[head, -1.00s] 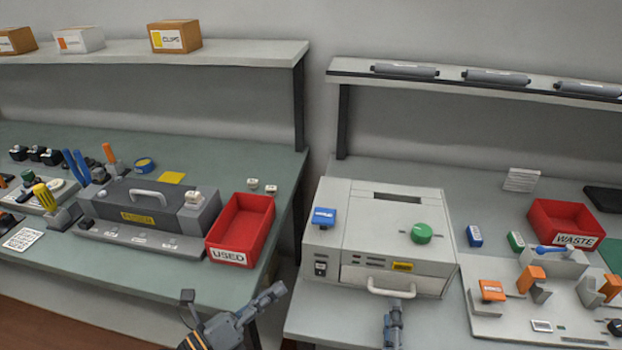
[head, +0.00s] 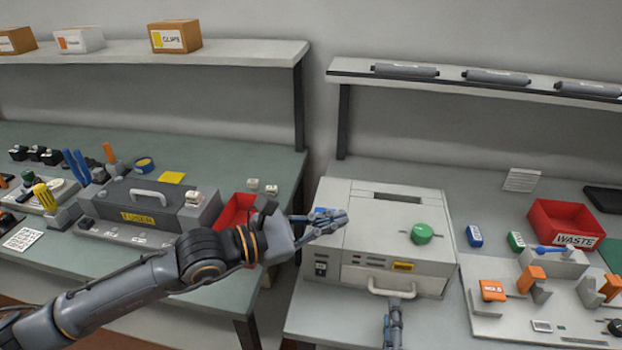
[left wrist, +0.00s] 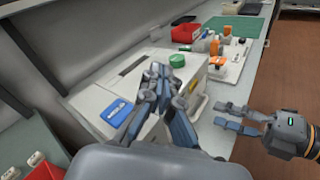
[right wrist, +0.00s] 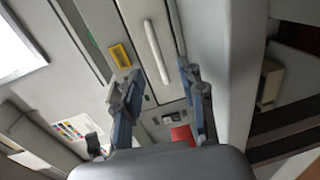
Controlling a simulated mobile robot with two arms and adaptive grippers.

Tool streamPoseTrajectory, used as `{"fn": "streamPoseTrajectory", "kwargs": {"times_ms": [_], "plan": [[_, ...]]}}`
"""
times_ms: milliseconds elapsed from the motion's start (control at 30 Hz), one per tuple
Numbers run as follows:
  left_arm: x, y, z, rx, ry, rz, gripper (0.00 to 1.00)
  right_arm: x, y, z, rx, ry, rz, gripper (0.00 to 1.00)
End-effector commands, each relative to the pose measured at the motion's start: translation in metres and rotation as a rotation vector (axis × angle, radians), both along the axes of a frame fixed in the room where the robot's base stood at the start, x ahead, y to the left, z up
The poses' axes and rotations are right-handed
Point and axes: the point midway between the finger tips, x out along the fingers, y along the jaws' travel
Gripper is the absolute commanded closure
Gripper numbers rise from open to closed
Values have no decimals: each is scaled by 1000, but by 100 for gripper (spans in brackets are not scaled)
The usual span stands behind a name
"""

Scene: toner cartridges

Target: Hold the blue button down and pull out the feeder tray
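The pale printer-like machine (head: 395,215) stands on the right bench. Its blue button (head: 322,211) is on the top left, partly hidden by my left gripper (head: 343,217); the left wrist view shows the button (left wrist: 117,112) left of the fingers. My left gripper's fingers look closed together, empty, above the machine's top near the button; contact is not clear. The feeder tray's front with its handle (head: 391,292) is low on the machine, flush. My right gripper (head: 394,306) is just in front of it, open, with the handle (right wrist: 157,52) beyond and between the fingers.
A green knob (head: 422,233) is on the machine's top. A red waste bin (head: 568,217) and a fixture board with orange parts (head: 500,325) lie to the right. A fuser unit (head: 150,212) and a red used bin (head: 236,213) are on the left bench.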

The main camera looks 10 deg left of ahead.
Motion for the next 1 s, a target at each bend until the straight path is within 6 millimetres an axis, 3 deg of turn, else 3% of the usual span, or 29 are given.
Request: {"fn": "streamPoseTrajectory", "kwargs": {"times_ms": [33, 133, 367, 600, 800, 1000], "plan": [[17, -2, -3, 59, 32, 9, 100, 0, 0, 0, 0, 0, 0, 60], [43, -3, -15, 196, 123, 18, 100, 0, 0, 0, 0, 0, 0, 60], [76, 5, -21, 529, 320, 1, 100, 0, 0, 0, 0, 0, 0, 60], [76, 28, 8, 852, 486, -37, 100, 0, 0, 0, 0, 0, 0, 60], [67, 43, 30, 999, 563, -57, 100, 0, 0, 0, 0, 0, 0, 60], [67, 45, 20, 1035, 584, -63, 100, 0, 0, 0, 0, 0, 0, 60]]}}
